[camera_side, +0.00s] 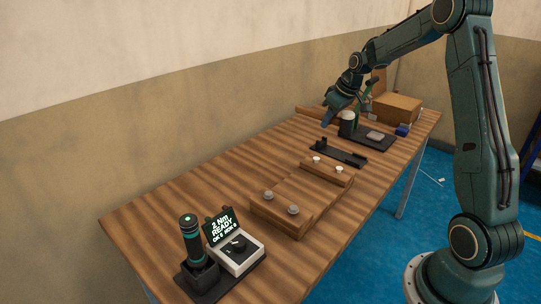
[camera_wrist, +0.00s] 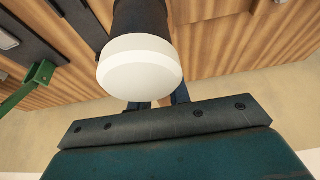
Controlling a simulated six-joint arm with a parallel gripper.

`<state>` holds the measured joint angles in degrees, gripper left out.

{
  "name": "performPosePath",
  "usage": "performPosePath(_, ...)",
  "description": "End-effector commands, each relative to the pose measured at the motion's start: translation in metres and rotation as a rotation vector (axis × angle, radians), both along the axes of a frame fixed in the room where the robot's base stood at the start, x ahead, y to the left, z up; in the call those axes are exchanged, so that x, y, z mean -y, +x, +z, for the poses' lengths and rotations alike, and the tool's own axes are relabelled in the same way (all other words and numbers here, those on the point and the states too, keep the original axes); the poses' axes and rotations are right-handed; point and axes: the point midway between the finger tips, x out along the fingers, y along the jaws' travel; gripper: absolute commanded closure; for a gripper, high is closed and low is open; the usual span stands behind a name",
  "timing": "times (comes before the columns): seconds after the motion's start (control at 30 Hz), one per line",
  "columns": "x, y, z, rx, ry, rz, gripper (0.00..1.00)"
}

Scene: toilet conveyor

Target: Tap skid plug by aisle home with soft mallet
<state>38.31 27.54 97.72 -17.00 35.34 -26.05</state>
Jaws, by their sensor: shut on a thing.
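My gripper (camera_side: 338,108) is over the far part of the bench and shut on a soft mallet. The mallet's dark head with a pale face (camera_side: 348,116) shows beside the fingers. In the wrist view the round white face (camera_wrist: 140,72) and black head (camera_wrist: 141,18) fill the upper middle, partly hiding the fingers (camera_wrist: 152,104). The wooden skid (camera_side: 294,199) lies mid-bench, apart from the mallet. Two pale plugs (camera_side: 316,160) (camera_side: 339,169) sit on its far block and two grey ones (camera_side: 268,195) (camera_side: 293,209) on its near block. Their exact seating is too small to tell.
An empty-looking black holder (camera_side: 338,152) lies between skid and gripper. A dark mat (camera_side: 383,146) with a grey block (camera_side: 375,136), a blue item (camera_side: 402,131) and a cardboard box (camera_side: 397,108) are farther back. A dark driver (camera_side: 190,240) and a display unit (camera_side: 236,250) stand at the near end.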

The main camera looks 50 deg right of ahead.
Motion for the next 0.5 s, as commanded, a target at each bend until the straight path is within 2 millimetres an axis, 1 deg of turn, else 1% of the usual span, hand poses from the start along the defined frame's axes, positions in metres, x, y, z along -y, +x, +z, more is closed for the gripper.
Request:
performPosePath(0.27,0.000,0.000,-0.001,0.001,-0.001,0.001,1.00)
performPosePath(0.5,0.000,0.000,-0.010,0.001,0.000,0.000,1.00)
